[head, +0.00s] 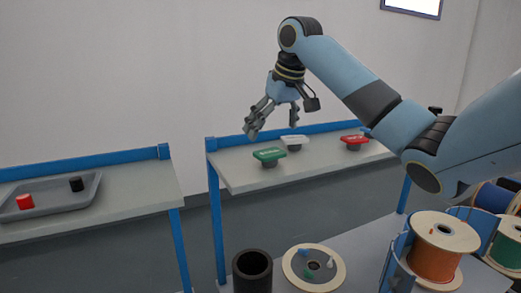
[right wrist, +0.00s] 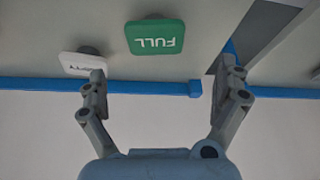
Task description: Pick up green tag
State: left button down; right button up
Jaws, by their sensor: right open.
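The green tag (head: 269,155) lies on the grey shelf with the blue frame, near its front left part. In the right wrist view the green tag (right wrist: 155,37) reads "FULL" upside down and sits on a dark round knob. My right gripper (head: 273,118) is open and empty, above the shelf and apart from the tag. In the right wrist view the fingers of my right gripper (right wrist: 166,83) are spread wide, with the tag beyond their tips. My left gripper is not in view.
A white tag (head: 294,141) stands close behind the green one; it also shows in the wrist view (right wrist: 82,64). A red tag (head: 354,140) is farther right. A grey tray (head: 62,200) holds red and black pieces. Cable spools (head: 440,248) stand at lower right.

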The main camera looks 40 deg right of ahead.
aim_at(270, 152)
jog(key=f, duration=0.1)
jog(key=f+p, duration=0.1)
jog(key=f, duration=0.1)
jog(key=shift+w+d+f, duration=0.15)
jog(key=shift+d+f, duration=0.05)
jog(key=p+x, duration=0.1)
jog(key=x, duration=0.3)
jog(key=shift+d+f+p, duration=0.2)
jog(key=shift+p, duration=0.1)
jog(key=shift+w+f, duration=0.1)
jog(key=shift+f, duration=0.15)
jog(key=shift+r, duration=0.1)
jog(key=c, duration=0.7)
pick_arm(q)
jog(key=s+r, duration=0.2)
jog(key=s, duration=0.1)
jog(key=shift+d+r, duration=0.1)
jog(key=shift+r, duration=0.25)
pick_arm(e)
jog(key=c, duration=0.5)
